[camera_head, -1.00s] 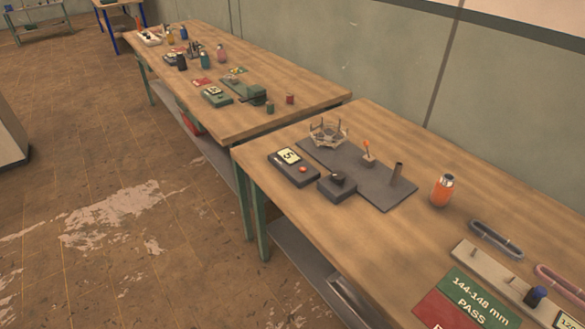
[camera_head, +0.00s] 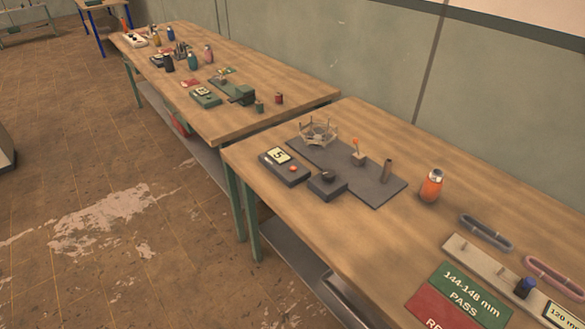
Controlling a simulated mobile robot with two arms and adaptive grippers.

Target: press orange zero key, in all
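A dark meter box (camera_head: 284,167) with a pale display reading 5 (camera_head: 279,156) lies on the near wooden table. A small orange-red key (camera_head: 293,168) sits on its top face, toward its right corner. The box stands beside a dark grey plate (camera_head: 372,189), next to a dark block with a black knob (camera_head: 327,183). A similar green box with a display (camera_head: 204,97) lies on the far table; its keys are too small to make out. Neither of my grippers shows in the head view.
The floor (camera_head: 100,260) at left is open.

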